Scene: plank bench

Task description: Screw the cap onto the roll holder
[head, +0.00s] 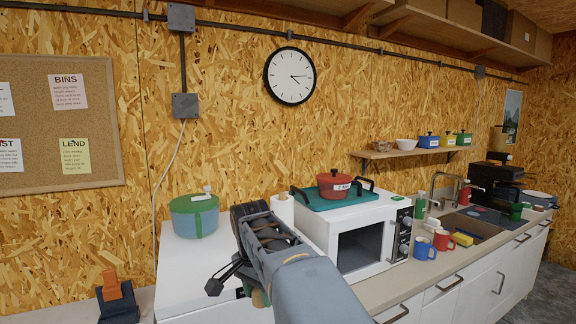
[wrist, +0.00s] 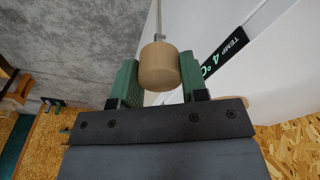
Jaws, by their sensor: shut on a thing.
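In the wrist view my gripper (wrist: 157,77) has its two green fingers on either side of a tan, round cap (wrist: 158,68) and is shut on it. A thin metal rod (wrist: 158,20), which looks like part of the roll holder, runs up from behind the cap. It lines up with the cap in this view; whether they touch is hidden. In the head view my arm hides most of the gripper, low in front of the white cabinet, with a little tan and green showing. A white roll (head: 283,208) stands partly hidden behind my arm.
A white panel with a black temperature label (wrist: 224,52) is close at the right of the wrist view. In the head view a green-lidded pot (head: 194,216) is left of my arm. A microwave (head: 365,236) with a tray and red pot (head: 334,186) is right.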

